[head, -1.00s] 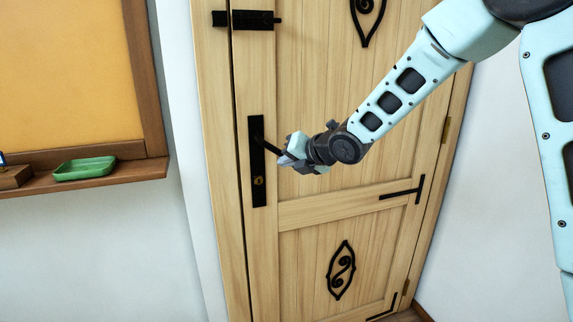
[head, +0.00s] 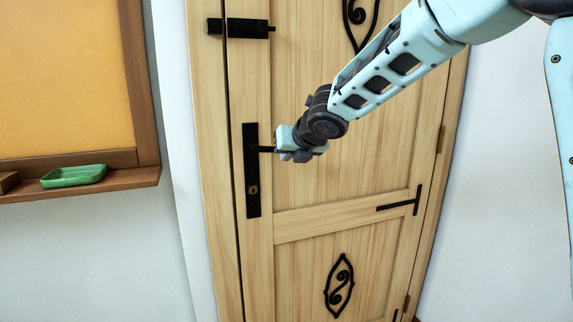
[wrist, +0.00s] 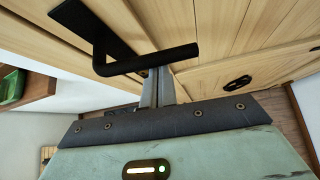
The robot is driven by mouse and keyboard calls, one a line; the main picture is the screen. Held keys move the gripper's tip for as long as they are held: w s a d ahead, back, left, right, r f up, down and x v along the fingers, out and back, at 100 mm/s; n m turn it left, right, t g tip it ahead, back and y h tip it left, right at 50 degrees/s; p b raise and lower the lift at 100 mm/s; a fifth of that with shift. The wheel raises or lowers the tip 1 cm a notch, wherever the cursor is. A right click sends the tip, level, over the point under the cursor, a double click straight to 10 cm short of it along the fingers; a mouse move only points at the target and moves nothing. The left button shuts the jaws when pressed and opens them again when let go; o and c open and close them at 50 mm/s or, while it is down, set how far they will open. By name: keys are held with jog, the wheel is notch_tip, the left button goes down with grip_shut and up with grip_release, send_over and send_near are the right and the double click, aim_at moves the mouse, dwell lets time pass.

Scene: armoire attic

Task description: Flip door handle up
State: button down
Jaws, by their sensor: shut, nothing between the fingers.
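The wooden door (head: 310,200) carries a tall black handle plate (head: 251,195) near its left edge. The black lever handle (head: 266,149) points right from the plate and looks about level; its outer part is hidden by my gripper (head: 288,152) in the head view. In the wrist view the lever (wrist: 150,60) is a bent bar crossing over the tips of my gripper's fingers (wrist: 158,76). The fingers are shut with nothing between them. They lie against or very close to the lever; contact is not clear.
A black bolt (head: 245,28) sits on the door above the handle. A wall shelf (head: 125,180) with a green tray (head: 74,176) is left of the door frame. The door looks closed. The white wall (head: 505,200) on the right is bare.

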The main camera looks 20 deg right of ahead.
jog(key=shift+r+n+h, duration=0.3)
jog(key=shift+r+h, duration=0.1)
jog(key=shift+h, duration=0.1)
dwell(0.3)
